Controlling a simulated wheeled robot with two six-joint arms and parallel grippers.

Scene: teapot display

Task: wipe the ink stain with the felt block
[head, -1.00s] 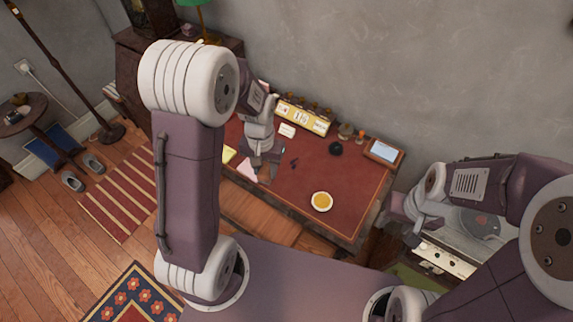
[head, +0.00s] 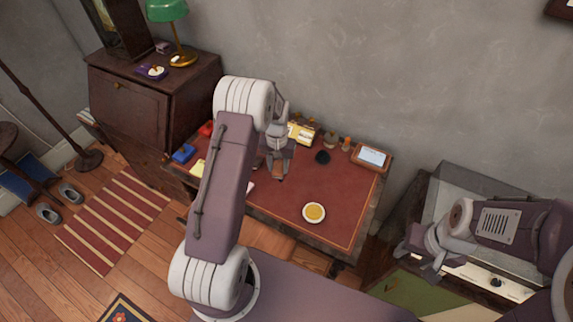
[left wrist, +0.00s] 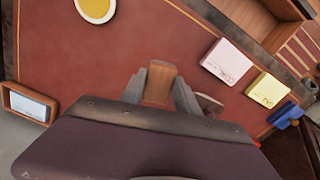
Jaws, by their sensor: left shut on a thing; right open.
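My left gripper (head: 279,177) is low over the red-brown desk top (head: 345,200), fingers pointing down. In the left wrist view it is shut on a light-brown wooden block (left wrist: 160,85), which I take to be the felt block. Its underside is hidden, so I cannot tell whether it touches the desk. I cannot make out the ink stain in either current view; the gripper, block or arm may cover it. My right gripper (head: 432,264) is open and empty, off to the right of the desk.
Pink (left wrist: 229,61) and yellow notes (left wrist: 267,90) and a blue object (head: 183,153) lie left. The desk's right middle is clear.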

